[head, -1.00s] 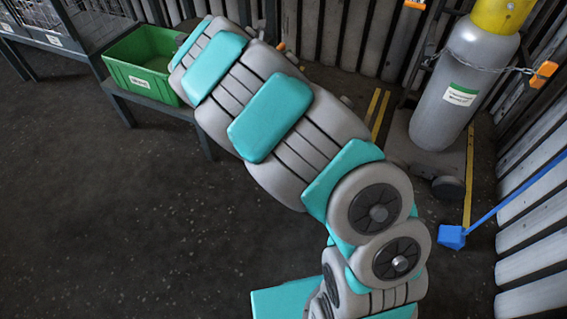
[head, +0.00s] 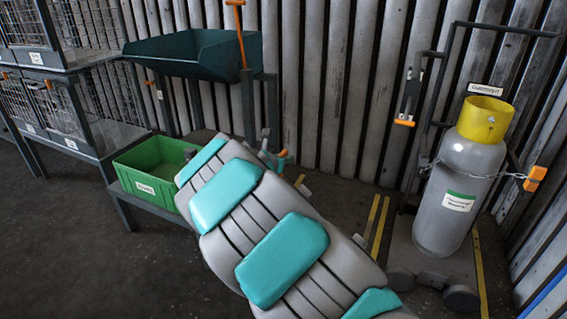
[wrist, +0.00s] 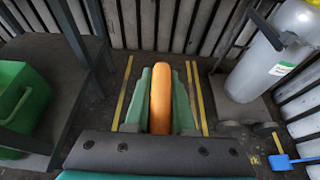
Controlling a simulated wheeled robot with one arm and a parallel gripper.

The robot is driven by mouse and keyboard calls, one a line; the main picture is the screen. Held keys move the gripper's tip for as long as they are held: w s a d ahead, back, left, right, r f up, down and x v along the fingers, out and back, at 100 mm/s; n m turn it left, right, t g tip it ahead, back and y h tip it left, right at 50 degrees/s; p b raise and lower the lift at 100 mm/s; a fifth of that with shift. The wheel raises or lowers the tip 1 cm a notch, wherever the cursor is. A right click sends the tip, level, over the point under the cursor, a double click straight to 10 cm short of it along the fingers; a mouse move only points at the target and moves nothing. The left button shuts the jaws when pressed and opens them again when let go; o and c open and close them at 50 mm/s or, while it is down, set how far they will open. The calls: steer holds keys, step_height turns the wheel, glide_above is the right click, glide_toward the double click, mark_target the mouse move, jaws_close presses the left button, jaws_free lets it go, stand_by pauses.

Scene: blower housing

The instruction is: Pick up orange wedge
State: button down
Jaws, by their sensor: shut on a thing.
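The orange wedge (wrist: 161,98) stands lengthwise between the green fingers of my gripper (wrist: 161,72) in the wrist view. The fingers are shut on it, one along each side, and hide its flanks. In the head view my gripper (head: 276,158) is mostly hidden behind my own arm. A small orange patch shows there beside it, too small to tell its shape.
A green bin (head: 150,170) stands on a low stand at left, beside wire cages (head: 75,95). A dark green hopper (head: 190,55) is behind. A grey gas cylinder (head: 452,195) with yellow top stands chained on a trolley at right. Yellow floor lines (wrist: 122,95) flank my gripper.

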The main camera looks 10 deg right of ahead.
steer(key=s+d+b, duration=0.1)
steer(key=s+d, duration=0.2)
steer(key=s, duration=0.3)
steer(key=s+d+r+b, duration=0.1)
steer(key=s+d, duration=0.3)
steer(key=s, duration=0.3)
steer(key=shift+s+d+r+b, duration=0.15)
steer(key=shift+s+d+b, duration=0.1)
steer(key=shift+b, duration=0.15)
